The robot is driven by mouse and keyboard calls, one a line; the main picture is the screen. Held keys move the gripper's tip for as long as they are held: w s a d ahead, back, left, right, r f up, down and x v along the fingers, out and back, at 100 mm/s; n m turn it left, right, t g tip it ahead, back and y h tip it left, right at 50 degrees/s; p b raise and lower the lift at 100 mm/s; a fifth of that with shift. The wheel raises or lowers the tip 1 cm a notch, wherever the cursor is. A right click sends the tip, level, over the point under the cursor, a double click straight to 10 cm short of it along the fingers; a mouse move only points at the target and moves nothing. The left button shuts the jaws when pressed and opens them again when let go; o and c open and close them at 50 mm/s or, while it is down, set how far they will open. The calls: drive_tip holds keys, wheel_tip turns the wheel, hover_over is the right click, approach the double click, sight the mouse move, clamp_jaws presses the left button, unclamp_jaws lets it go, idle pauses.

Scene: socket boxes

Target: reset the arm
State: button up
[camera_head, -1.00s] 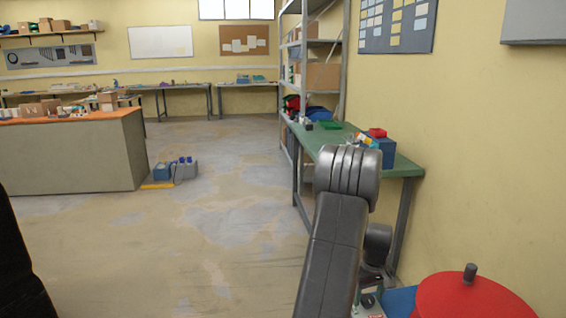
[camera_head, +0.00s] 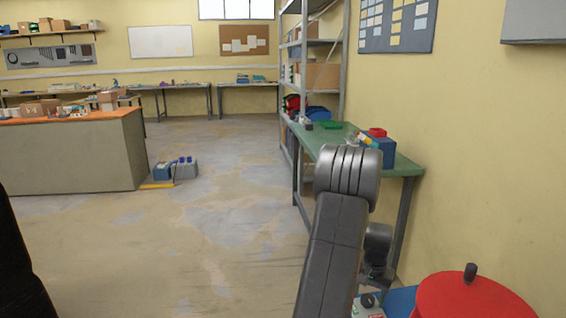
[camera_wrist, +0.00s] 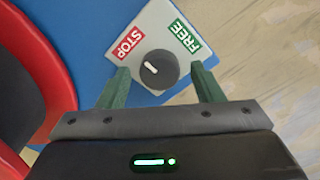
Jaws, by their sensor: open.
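Just past the fingertips is a grey knob (camera_wrist: 158,70) with a white pointer mark. It sits on a light plate (camera_wrist: 155,30) with a red STOP label (camera_wrist: 125,43) on the left and a green FREE label (camera_wrist: 184,36) on the right. The pointer slants to the upper left. I cannot tell whether a finger touches the knob. In the head view my arm reaches forward at the lower right, and the same knob (camera_head: 367,301) shows small beside it.
A red round lid (camera_head: 465,300) with a dark handle stands at the lower right, by a blue surface (camera_head: 402,299). A green-topped table (camera_head: 402,166) stands along the right wall. A blue and grey box (camera_head: 183,171) sits on the floor. The middle floor is clear.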

drive_tip(key=m, duration=0.6)
drive_tip(key=shift+m, duration=0.4)
idle(0.3)
